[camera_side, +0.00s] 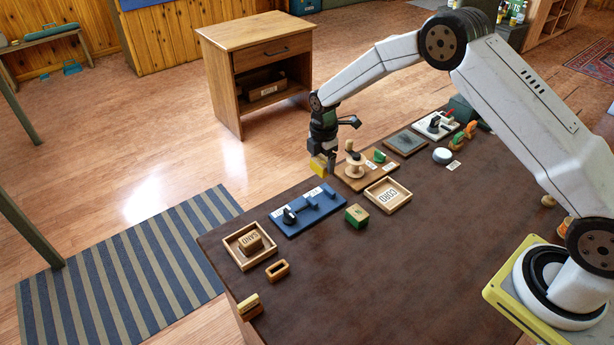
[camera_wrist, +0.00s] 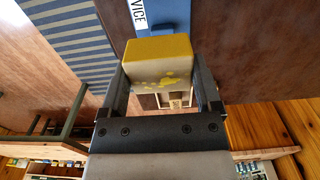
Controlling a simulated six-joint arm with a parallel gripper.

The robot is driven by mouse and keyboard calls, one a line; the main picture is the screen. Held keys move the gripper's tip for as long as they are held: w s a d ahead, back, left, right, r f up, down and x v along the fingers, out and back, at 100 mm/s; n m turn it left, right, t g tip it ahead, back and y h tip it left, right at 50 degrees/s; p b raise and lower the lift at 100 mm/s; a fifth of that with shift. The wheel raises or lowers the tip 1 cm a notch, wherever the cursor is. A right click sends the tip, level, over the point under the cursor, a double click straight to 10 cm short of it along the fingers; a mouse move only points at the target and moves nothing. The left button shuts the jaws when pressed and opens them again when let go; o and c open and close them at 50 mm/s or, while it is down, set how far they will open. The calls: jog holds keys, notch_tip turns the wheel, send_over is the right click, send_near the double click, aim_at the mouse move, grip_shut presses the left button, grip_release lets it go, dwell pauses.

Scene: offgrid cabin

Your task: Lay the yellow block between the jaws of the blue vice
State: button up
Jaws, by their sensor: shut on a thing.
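My gripper (camera_side: 325,157) is shut on the yellow block (camera_side: 318,166) and holds it in the air near the far edge of the brown table. The wrist view shows the yellow block (camera_wrist: 158,50) between the two fingers, with a pale, yellow-spotted face below its yellow face. The blue vice (camera_side: 308,208) lies on the table below and to the left of the gripper in the side view, with a dark knob at its left end and raised blue jaws. Part of the blue vice (camera_wrist: 170,14), with a white VICE label, shows beyond the block in the wrist view.
A wooden tray (camera_side: 229,251) with a SAND block stands left of the vice. A green block (camera_side: 356,215) and a CORD tray (camera_side: 402,200) lie to its right. A wooden spool stand (camera_side: 347,181) is close to the gripper. The table's front middle is clear.

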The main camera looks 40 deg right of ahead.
send_over(321, 200)
jog(key=shift+f, duration=5.15)
jog(key=shift+f, duration=0.65)
jog(key=o, duration=1.2)
jog(key=shift+c, duration=0.2)
jog(key=shift+r, duration=0.15)
jog(key=shift+r, duration=3.35)
